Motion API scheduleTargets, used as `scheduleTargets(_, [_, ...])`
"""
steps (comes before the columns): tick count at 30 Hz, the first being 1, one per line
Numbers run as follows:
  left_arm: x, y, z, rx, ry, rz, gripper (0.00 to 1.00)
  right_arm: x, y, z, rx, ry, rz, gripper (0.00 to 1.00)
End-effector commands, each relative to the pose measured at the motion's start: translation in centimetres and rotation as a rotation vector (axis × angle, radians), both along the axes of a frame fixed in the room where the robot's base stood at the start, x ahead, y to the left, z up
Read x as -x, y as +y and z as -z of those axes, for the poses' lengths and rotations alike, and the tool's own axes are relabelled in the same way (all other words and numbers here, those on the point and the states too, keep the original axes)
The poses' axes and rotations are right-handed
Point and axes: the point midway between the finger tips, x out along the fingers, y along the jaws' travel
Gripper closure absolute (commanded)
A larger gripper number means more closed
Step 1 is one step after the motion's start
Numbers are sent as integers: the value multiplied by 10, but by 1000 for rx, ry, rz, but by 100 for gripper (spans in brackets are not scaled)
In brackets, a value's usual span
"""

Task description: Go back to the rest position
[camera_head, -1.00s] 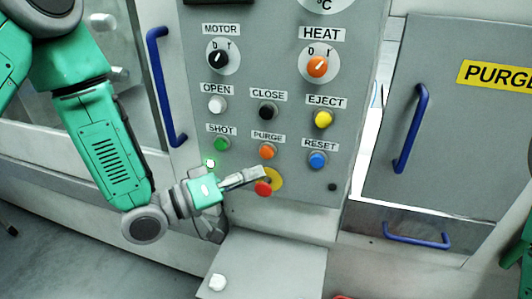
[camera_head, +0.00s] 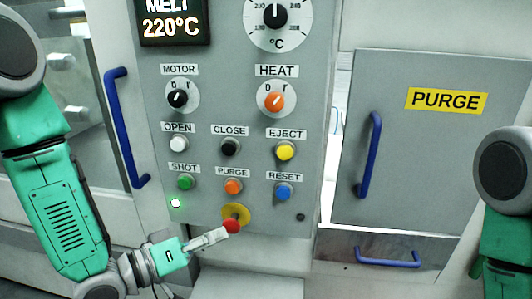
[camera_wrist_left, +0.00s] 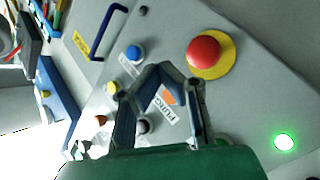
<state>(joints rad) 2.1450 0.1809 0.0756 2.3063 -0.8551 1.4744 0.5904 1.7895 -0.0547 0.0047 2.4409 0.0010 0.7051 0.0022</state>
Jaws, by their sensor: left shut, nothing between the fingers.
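My left gripper (camera_head: 218,236) is shut and empty in the head view. Its fingertips appear just left of and below the red button (camera_head: 232,226) on its yellow disc, low on the control panel; whether they touch it I cannot tell. In the left wrist view the closed fingers (camera_wrist_left: 160,70) appear over the panel, in front of the PURGE label and orange button. The red button (camera_wrist_left: 204,52) stands apart from the fingers there. My right arm (camera_head: 508,195) shows at the right edge, its gripper out of view.
The panel has a motor knob (camera_head: 178,98), a heat knob (camera_head: 273,99) and several coloured buttons. A green lamp (camera_head: 175,203) is lit. A blue handle (camera_head: 127,130) is at left; the PURGE door (camera_head: 420,150) has another blue handle (camera_head: 369,155).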

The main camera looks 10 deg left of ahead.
Motion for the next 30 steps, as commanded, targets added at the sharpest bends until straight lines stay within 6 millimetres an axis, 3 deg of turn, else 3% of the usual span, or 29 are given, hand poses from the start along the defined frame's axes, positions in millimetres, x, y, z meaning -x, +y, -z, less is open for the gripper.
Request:
scheduleTargets(1, [7, 3, 35, -79, 61, -21, 100, 0, 0, 7, 0, 0, 0, 60])
scheduleTargets(6, [51, 32, 153, -419, 302, -80, 100, 0, 0, 21, 0, 0, 0, 60])
scheduleTargets(9, [93, 56, 213, -617, 461, -80, 100, 0, 0, 29, 0, 0, 0, 60])
scheduleTargets(13, [158, 88, 270, -842, 666, -44, 100, 0, 0, 39, 0, 0, 0, 60])
scheduleTargets(18, [227, 119, 305, -1029, 874, 16, 100, 0, 0, 47, 0, 0, 0, 60])
scheduleTargets(21, [249, 128, 311, -1081, 939, 40, 100, 0, 0, 48, 0, 0, 0, 60])
scheduleTargets(30, [257, 131, 312, -1100, 967, 49, 100, 0, 0, 48, 0, 0, 0, 60])
